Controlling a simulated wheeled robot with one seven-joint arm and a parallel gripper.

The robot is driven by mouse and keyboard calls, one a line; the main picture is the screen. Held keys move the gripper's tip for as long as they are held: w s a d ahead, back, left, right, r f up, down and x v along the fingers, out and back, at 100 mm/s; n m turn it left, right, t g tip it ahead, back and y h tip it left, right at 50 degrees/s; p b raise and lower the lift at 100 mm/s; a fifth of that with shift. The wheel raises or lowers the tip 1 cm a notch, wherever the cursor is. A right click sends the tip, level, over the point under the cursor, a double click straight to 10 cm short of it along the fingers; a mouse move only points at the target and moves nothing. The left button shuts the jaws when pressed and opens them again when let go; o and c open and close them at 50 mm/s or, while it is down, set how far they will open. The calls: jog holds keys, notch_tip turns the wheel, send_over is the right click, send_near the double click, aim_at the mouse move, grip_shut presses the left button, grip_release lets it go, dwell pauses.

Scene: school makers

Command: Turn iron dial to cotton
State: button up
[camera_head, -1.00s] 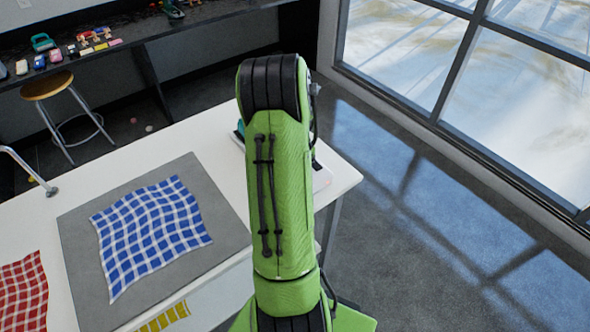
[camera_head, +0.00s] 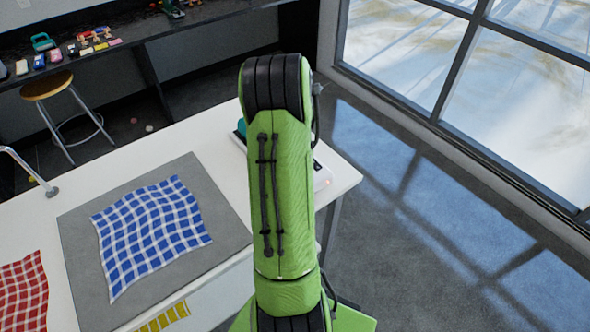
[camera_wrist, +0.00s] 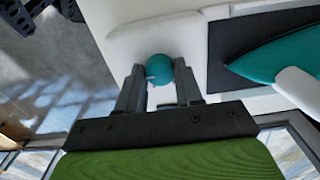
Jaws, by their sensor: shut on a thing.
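In the wrist view, the teal round dial (camera_wrist: 160,68) sits on the white iron base (camera_wrist: 135,40), with a small white mark on its face. My gripper (camera_wrist: 160,88) has one finger on each side of the dial and is shut on it. The teal iron (camera_wrist: 268,58) rests on a dark pad of the base, to the right of the dial. I cannot read any fabric settings around the dial. In the head view, my arm hides most of the iron and its base (camera_head: 322,180) at the table's right end.
The white table (camera_head: 205,135) holds a grey mat (camera_head: 80,240) with a blue checked cloth (camera_head: 150,235) on it. A red checked cloth (camera_head: 24,290) lies at the left. A stool (camera_head: 48,85) stands behind. Open floor lies to the right.

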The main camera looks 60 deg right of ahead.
jog(key=o, duration=1)
jog(key=shift+o, duration=0.2)
notch_tip(320, 180, up, 16)
jog(key=p, duration=0.3)
jog(key=shift+f, duration=0.15)
